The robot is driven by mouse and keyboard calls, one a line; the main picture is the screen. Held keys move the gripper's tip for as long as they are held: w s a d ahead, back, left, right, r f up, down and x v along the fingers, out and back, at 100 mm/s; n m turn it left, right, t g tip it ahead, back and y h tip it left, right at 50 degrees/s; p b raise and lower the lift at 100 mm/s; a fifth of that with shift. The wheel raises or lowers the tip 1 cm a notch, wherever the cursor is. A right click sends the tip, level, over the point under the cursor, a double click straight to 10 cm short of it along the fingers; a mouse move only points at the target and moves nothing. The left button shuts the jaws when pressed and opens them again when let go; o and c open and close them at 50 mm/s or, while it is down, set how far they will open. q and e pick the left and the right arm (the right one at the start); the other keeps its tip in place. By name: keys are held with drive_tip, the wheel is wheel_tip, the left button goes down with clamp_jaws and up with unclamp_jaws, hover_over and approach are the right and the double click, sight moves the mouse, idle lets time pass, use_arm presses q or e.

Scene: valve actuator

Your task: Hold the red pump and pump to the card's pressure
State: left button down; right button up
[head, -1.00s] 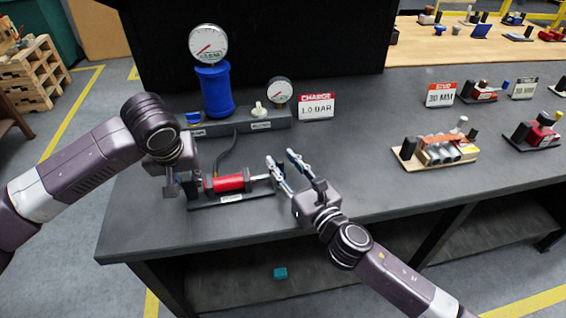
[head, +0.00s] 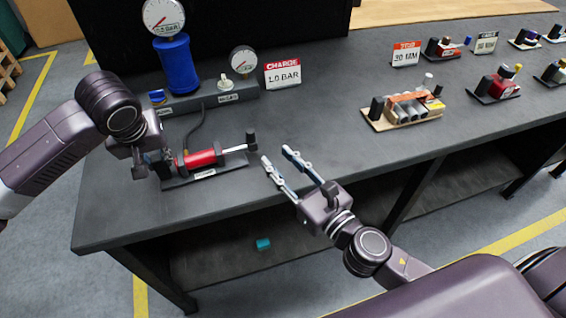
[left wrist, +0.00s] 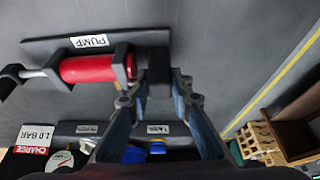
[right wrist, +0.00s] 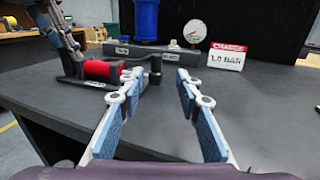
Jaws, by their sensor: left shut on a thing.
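The red pump (head: 200,159) lies on a dark base labelled PUMP near the bench's front edge; it also shows in the left wrist view (left wrist: 88,69). My left gripper (head: 160,162) is shut on the dark end part of the pump. The pump's rod and dark handle (head: 252,140) stick out to the right. My right gripper (head: 278,158) is open and empty, right of the handle and apart from it. The card (head: 283,74) reads CHARGE 1.0 BAR. A large gauge (head: 164,15) tops the blue tank (head: 177,65). Its needle reading is too small to tell.
A smaller gauge (head: 243,60) and a pale knob (head: 225,83) sit on the grey block behind the pump. A hose (head: 196,122) runs from pump to block. A wooden-based fixture (head: 405,110) and other small devices stand to the right. Bench between is clear.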

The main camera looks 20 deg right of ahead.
sight(251, 140)
drive_tip(key=shift+s+d, duration=0.15)
drive_tip(key=shift+s, duration=0.25)
drive_tip(key=shift+w, duration=0.1)
drive_tip(key=c, duration=0.5)
drive_tip(key=shift+w+d+f+n+g+y, duration=0.3)
drive_tip(key=shift+w+n+y, duration=0.1)
drive_tip(key=shift+n+y, duration=0.2)
clamp_jaws()
drive_tip(key=d+n+y, duration=0.1)
drive_tip(key=d+g+y, duration=0.1)
drive_tip(key=w+d+f+n+g+y, duration=0.1)
drive_tip(key=shift+d+n+y, duration=0.2)
drive_tip(key=shift+n+y, duration=0.1)
drive_tip(key=d+y, duration=0.1)
drive_tip(key=s+d+n+g, duration=0.1)
drive_tip(key=d+g+y, duration=0.1)
drive_tip(key=d, duration=0.1)
drive_tip(key=shift+s+r+n+y, duration=0.3)
drive_tip(key=shift+r+n, duration=0.1)
drive_tip(key=shift+s+d+r+g, duration=0.15)
drive_tip(key=shift+s+d+g, duration=0.15)
drive_tip(key=shift+d, duration=0.15)
drive_tip(key=x, duration=1.4)
drive_tip(key=shift+s+r, duration=0.15)
drive_tip(key=shift+r, duration=0.1)
